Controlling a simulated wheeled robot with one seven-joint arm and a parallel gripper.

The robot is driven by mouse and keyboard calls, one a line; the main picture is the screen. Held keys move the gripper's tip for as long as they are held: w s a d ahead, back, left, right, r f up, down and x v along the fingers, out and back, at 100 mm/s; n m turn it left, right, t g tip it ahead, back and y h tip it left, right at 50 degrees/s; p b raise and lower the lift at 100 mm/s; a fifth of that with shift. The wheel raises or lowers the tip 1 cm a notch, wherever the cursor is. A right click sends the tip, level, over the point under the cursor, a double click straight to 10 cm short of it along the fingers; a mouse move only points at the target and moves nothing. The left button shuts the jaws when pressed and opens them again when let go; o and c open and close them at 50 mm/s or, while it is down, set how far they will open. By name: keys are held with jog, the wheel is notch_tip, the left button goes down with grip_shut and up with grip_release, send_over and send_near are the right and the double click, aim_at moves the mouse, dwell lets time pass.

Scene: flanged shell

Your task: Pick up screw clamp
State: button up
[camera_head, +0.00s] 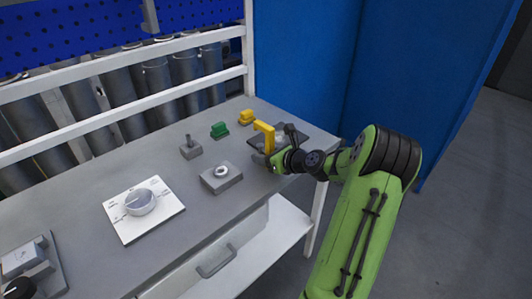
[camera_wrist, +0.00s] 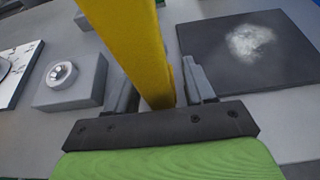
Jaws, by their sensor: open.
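The yellow screw clamp (camera_head: 265,133) stands up at my gripper near the right end of the workbench. In the wrist view the clamp (camera_wrist: 142,45) is a tall yellow bar that runs between my two grey fingers. My gripper (camera_head: 273,160) is low over the bench top. The wrist view shows the gripper (camera_wrist: 158,70) open, with one finger on each side of the bar. A gap shows at the left finger; the right finger is close to the bar, and I cannot tell if it touches. The clamp's lower end is hidden behind the gripper's palm.
A dark plate with a pale patch (camera_wrist: 250,42) lies right of the clamp. A grey block with a round button (camera_head: 221,177) sits to the left. A white dial panel (camera_head: 143,208) lies further left. A blue wall (camera_head: 305,65) stands behind.

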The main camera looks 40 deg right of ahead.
aim_at(267, 126)
jog(key=shift+w+f, duration=0.15)
jog(key=shift+w, duration=0.2)
jog(key=shift+s, duration=0.1)
grip_shut()
notch_tip(267, 126, up, 10)
jog(key=p, duration=0.4)
jog(key=shift+r+p, duration=0.2)
jog(key=shift+p, duration=0.1)
jog(key=shift+f, duration=0.1)
